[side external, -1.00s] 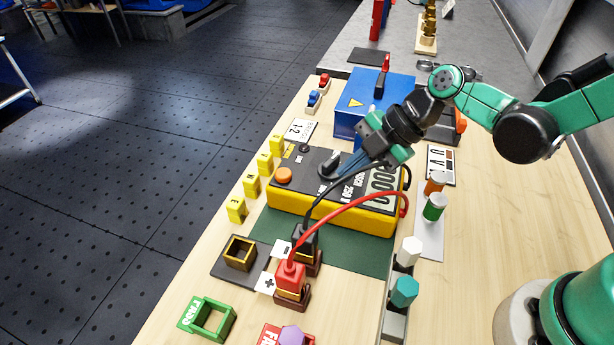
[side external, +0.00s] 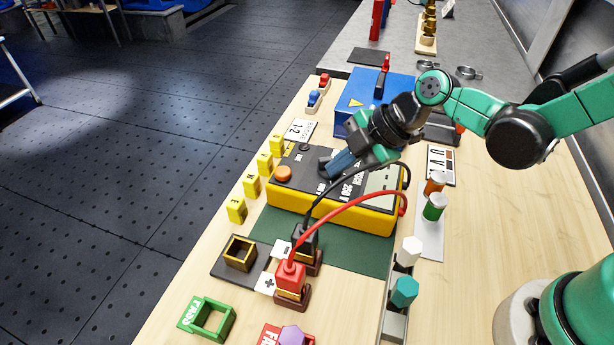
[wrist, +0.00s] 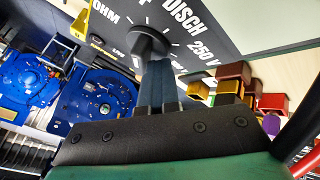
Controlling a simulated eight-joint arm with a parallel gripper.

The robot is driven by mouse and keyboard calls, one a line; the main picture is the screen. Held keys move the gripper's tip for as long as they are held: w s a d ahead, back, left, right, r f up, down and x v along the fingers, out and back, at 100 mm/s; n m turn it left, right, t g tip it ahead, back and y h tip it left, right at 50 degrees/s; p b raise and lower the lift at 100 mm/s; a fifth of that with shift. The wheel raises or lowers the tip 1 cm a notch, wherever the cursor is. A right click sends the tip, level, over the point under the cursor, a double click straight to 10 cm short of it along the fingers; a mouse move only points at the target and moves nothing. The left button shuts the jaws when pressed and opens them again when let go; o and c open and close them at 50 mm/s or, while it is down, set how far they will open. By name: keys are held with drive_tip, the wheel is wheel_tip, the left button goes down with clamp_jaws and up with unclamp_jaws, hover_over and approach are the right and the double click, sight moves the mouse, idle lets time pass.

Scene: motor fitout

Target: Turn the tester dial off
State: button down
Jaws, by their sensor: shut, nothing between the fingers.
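The yellow and black tester (side external: 345,210) sits on a green mat, with an orange button (side external: 283,174) on its top. Its black dial (side external: 324,167) is partly covered by my fingers in the side view. The dial (wrist: 148,42) shows clearly in the wrist view among the printed labels OHM, DISCH and 250 V. My gripper (side external: 336,166) is shut and empty, its blue fingertips (wrist: 160,72) together right at the dial's near edge. I cannot tell whether they touch it. The tester's display (side external: 385,180) shows no large digits, only a small dash.
Black and red leads arch from the tester to the black plug (side external: 304,237) and red plug (side external: 290,276), close below my gripper. A blue box (side external: 358,101) stands behind the tester. Yellow numbered markers (side external: 251,186) line its left side. Orange and green-capped cylinders (side external: 434,206) stand right.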

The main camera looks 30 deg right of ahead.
drive_tip(key=shift+m, duration=0.4)
drive_tip(key=shift+a, duration=0.4)
drive_tip(key=shift+w+d, duration=0.1)
idle(0.5)
